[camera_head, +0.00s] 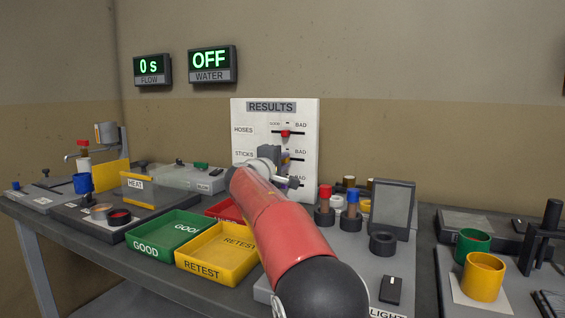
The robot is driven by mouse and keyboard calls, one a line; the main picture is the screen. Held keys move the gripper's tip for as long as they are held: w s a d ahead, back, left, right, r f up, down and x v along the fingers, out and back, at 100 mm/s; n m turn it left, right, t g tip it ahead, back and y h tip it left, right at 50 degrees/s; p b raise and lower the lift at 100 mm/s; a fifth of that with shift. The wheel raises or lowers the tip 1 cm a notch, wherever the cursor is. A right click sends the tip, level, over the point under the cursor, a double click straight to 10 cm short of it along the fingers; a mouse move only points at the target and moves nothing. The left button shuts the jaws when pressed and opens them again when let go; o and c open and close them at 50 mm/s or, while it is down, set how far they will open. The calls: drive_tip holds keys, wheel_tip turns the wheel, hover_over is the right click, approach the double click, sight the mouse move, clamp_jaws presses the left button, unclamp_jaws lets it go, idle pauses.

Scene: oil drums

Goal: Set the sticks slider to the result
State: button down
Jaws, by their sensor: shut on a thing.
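The white RESULTS board (309,130) stands upright at the back of the table. My gripper (285,158) is up against the board at the STICKS row, shut on the sticks slider. A sliver of purple shows between the fingers. My red arm and gripper hide most of this slot's left part; its dark right end shows below BAD. A third row also ends in BAD, its label hidden.
Green GOOD (137,243) and yellow RETEST (187,267) trays lie left of my arm, with a red tray (218,209) behind. Capped bottles (325,196) and a grey panel (392,203) stand close on the right. Displays (209,61) read 0 s and OFF.

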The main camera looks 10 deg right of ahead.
sight(302, 160)
drive_tip(key=shift+d, duration=0.1)
drive_tip(key=shift+s+d+f+b, duration=0.15)
drive_tip(key=shift+s+d+b, duration=0.15)
drive_tip(key=shift+b, duration=0.2)
drive_tip(key=s+d+b, duration=0.2)
drive_tip(key=shift+d, duration=0.4)
drive_tip(key=c, duration=1.4)
unclamp_jaws()
drive_tip(key=shift+o, duration=0.2)
drive_tip(key=b+v, duration=0.2)
drive_tip(key=v, duration=0.5)
drive_tip(key=shift+s+a, duration=0.2)
drive_tip(key=shift+s, duration=0.1)
